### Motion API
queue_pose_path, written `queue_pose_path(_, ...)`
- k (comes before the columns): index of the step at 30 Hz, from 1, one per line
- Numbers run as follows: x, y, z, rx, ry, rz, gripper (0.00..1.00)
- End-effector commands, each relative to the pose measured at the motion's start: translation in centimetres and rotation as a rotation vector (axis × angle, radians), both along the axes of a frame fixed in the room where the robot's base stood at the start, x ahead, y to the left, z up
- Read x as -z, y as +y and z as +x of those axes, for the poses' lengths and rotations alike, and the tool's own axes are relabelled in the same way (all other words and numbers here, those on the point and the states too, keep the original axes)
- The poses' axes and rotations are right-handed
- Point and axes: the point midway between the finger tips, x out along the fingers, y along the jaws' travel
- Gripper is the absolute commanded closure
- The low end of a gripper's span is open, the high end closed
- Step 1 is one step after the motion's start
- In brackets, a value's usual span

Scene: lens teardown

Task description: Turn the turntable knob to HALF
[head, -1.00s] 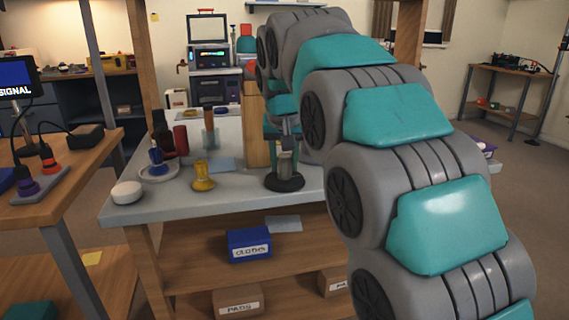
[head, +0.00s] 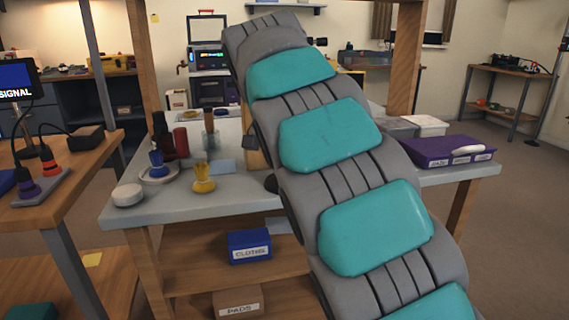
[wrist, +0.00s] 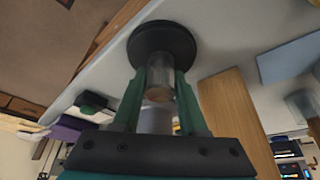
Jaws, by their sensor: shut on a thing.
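In the wrist view, a round black base (wrist: 160,42) stands on the grey table, with a pale, partly see-through cylinder (wrist: 160,86) rising from it. I cannot tell whether this is the turntable knob; no HALF mark is readable. My gripper (wrist: 161,75) has its green fingers on both sides of the cylinder and is shut on it. In the head view, my arm hides the gripper and the cylinder; only a dark edge of the black base (head: 271,183) shows beside the arm.
The grey table (head: 235,205) also holds a yellow part (head: 203,178), a white puck (head: 128,194), a blue bottle (head: 157,162) on a dish, a red cylinder (head: 181,141) and a purple tray (head: 445,151).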

Motion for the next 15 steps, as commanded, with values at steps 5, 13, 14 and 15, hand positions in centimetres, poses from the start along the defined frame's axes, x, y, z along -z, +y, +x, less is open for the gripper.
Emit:
queue_pose_path(5, 0.03, 0.01, -0.03, 0.002, 0.001, 0.0, 1.0)
queue_pose_path(13, -0.01, 0.02, -0.03, 0.001, 0.001, 0.001, 0.48)
queue_pose_path(14, -0.01, 0.01, -0.02, 0.001, 0.001, 0.001, 0.45)
queue_pose_path(15, -0.01, 0.01, -0.02, 0.001, 0.001, 0.001, 0.4)
